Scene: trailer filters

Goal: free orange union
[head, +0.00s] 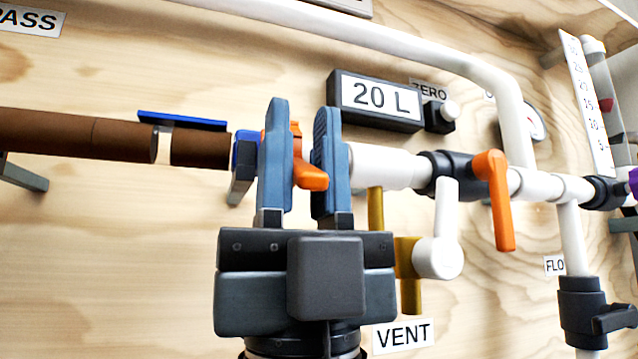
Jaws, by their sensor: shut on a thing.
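The orange union (296,145) sits in the pipe line between a brown pipe with a blue collar on the left and a white pipe on the right. An orange tab (312,177) sticks out from it toward me. My gripper (300,150) is around the union, one blue-grey finger on each side, and is shut on it. The fingers hide the union's left and right edges.
To the right are the white pipe (383,166), a valve with an orange handle (494,200), and a white-handled vent valve (438,250) below. A "20 L" display (382,99) is above. Plywood backs everything.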

